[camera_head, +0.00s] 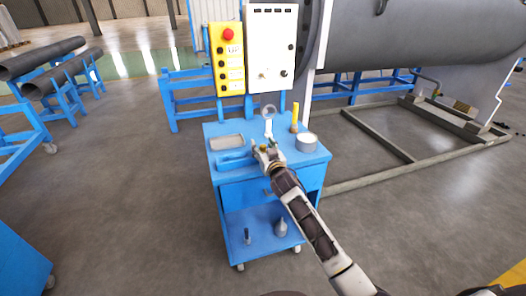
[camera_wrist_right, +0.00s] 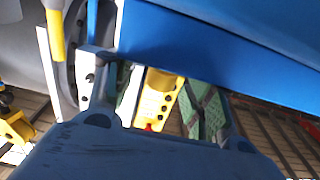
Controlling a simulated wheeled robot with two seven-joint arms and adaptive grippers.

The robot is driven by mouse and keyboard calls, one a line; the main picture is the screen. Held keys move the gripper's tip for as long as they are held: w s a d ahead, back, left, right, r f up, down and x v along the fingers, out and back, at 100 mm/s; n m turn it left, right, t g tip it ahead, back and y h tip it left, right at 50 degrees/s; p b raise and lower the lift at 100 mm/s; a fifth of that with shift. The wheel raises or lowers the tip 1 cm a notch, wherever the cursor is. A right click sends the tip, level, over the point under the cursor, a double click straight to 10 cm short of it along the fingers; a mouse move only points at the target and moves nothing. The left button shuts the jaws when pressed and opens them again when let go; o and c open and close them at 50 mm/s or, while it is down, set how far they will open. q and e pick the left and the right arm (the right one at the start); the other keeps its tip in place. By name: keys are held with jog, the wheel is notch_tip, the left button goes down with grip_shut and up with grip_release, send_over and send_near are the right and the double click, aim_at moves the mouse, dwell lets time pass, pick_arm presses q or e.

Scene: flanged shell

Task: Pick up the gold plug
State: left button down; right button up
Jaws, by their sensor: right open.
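My right gripper (camera_head: 267,149) reaches over the top of the blue cart from the lower right and is open. A small gold-coloured spot (camera_head: 263,148) shows at its fingertips in the head view; it is too small to tell whether this is the gold plug. In the right wrist view, which looks upside down, the grey gripper body (camera_wrist_right: 150,155) fills the bottom and its fingers stand apart. My left gripper is not in view.
The blue cart (camera_head: 222,191) carries a shallow metal tray (camera_head: 226,142), a round tin (camera_head: 307,143) and an upright yellow-topped tool (camera_head: 295,114). A yellow control box (camera_head: 228,60) with a red button stands behind. Open floor lies left of the cart.

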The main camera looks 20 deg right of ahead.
aim_at(263, 145)
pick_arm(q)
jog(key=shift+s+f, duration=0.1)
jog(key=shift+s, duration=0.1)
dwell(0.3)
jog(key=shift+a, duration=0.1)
pick_arm(e)
jog(key=c, duration=1)
jog(key=shift+c, duration=0.2)
